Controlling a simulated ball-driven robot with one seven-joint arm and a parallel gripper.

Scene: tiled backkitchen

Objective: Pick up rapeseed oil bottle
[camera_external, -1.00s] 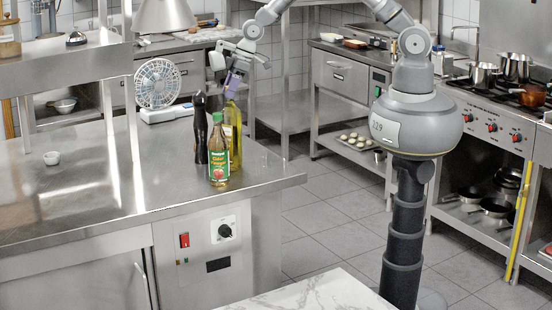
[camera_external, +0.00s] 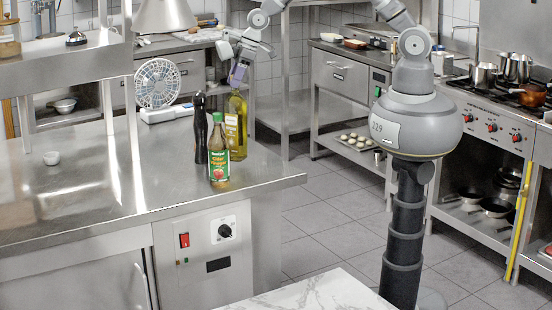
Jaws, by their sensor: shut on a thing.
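The rapeseed oil bottle (camera_external: 236,128) is a tall, yellow-green glass bottle with a pale yellow label. It is upright at the right part of the steel counter. My gripper (camera_external: 238,74) comes down from above and is shut on the bottle's top. The fingers hide the cap and part of the neck. A cider vinegar bottle (camera_external: 219,152) with a green label stands in front and hides the oil bottle's lower left side. I cannot tell whether the oil bottle's base touches the counter.
A black pepper mill (camera_external: 200,130) stands close on the left. Stove pots (camera_external: 484,75) are far right.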

